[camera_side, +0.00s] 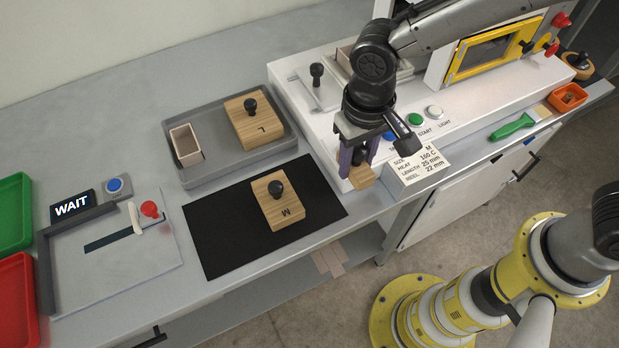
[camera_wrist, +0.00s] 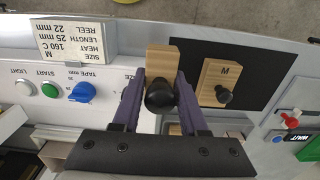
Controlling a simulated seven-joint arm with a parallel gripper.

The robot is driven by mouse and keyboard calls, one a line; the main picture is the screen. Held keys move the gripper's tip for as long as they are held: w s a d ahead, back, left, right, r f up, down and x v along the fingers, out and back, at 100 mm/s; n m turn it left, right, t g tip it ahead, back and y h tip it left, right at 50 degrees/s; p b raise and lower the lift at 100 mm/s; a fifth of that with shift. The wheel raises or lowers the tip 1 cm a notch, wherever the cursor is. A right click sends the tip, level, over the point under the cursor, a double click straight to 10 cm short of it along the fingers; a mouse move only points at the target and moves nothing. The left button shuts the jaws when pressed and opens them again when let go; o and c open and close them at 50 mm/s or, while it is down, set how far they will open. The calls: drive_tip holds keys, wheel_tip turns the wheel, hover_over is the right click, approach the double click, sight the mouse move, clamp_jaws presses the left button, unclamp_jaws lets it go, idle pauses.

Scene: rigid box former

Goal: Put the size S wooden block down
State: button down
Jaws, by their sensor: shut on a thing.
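My gripper (camera_side: 357,158) is shut on the black knob of a small wooden block (camera_side: 361,178), holding it in the air near the machine's front edge. In the wrist view the knob sits between the purple fingers (camera_wrist: 160,92), with the pale wooden block (camera_wrist: 163,58) beyond it. No letter shows on this block, so its size mark cannot be read. A wooden block marked M (camera_side: 287,211) lies on the black mat (camera_side: 222,242). A larger block marked L (camera_side: 262,133) lies in the grey tray (camera_side: 224,171).
An open box (camera_side: 185,146) stands at the tray's left. The white machine (camera_side: 290,68) and its size card (camera_side: 418,164) reading M are close to my gripper. A WAIT display (camera_side: 71,206) and a jig with a red knob (camera_side: 149,209) lie left. The mat is bare around the M block.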

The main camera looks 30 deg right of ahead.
hover_over(315, 188)
drive_tip(key=f, duration=0.5)
drive_tip(key=shift+s+d+f, duration=0.3)
drive_tip(key=shift+d+f, duration=0.05)
drive_tip(key=shift+f, duration=0.05)
drive_tip(key=shift+w+a+f, duration=0.3)
drive_tip(key=shift+w+f, duration=0.1)
drive_tip(key=shift+f, duration=1.7)
drive_tip(key=shift+f, duration=0.15)
drive_tip(key=c, duration=0.7)
unclamp_jaws()
